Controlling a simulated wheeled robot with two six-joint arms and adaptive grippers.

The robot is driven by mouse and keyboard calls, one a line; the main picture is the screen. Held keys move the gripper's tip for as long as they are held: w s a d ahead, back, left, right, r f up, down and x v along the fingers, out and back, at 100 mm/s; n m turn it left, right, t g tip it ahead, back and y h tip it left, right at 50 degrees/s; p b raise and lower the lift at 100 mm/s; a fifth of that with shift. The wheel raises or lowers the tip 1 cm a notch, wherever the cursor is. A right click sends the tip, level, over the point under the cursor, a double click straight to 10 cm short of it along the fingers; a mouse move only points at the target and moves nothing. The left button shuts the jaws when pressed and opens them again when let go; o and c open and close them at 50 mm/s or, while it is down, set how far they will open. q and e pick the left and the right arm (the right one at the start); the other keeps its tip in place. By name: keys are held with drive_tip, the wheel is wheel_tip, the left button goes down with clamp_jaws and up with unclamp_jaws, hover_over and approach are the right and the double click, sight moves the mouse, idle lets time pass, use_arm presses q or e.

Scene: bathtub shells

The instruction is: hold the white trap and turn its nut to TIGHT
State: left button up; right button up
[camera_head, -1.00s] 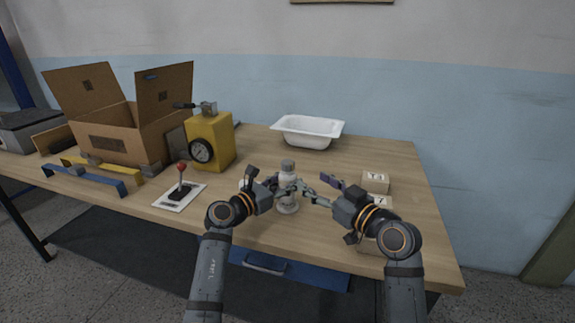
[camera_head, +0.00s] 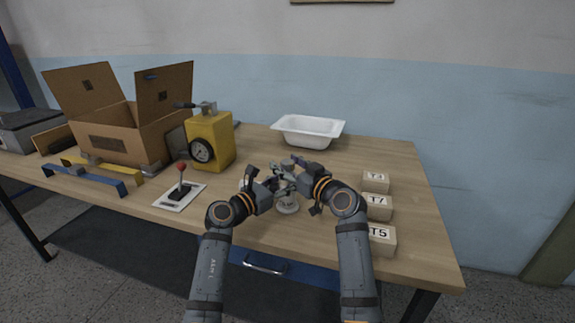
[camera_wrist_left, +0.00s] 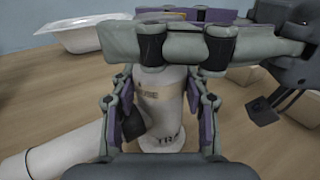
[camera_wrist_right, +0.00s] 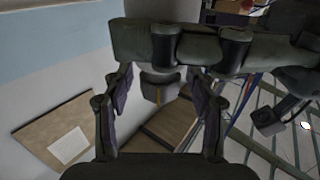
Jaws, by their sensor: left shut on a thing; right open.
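The white trap (camera_head: 288,208) stands upright near the table's front, mostly hidden by my grippers. In the left wrist view its white body (camera_wrist_left: 163,92) has a small label and lettering on its foot. My left gripper (camera_head: 279,188) is shut on this body; its fingers (camera_wrist_left: 160,115) lie on either side. The grey nut (camera_head: 288,165) tops the trap. My right gripper (camera_head: 284,171) is open at nut height, above my left one. In the right wrist view a grey piece with a yellow mark, seemingly the nut (camera_wrist_right: 160,88), lies between its fingers (camera_wrist_right: 158,112); contact is unclear.
Blocks marked T3 (camera_head: 375,182), T7 (camera_head: 378,206) and T5 (camera_head: 381,240) stand to the right. A white tub (camera_head: 308,130) is behind. A yellow gauge box (camera_head: 212,140), a red-knobbed lever (camera_head: 181,185) and an open carton (camera_head: 107,145) are left.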

drive_tip(key=c, duration=1.2)
drive_tip(key=n+g+y, duration=0.3)
drive_tip(key=g+y, duration=0.1)
drive_tip(key=shift+d+n, duration=0.1)
drive_tip(key=shift+n, duration=0.2)
drive_tip(key=shift+n+g+y, duration=0.5)
drive_tip(key=shift+n+g, duration=0.1)
drive_tip(key=shift+g, duration=0.2)
drive_tip(key=o, duration=1.2)
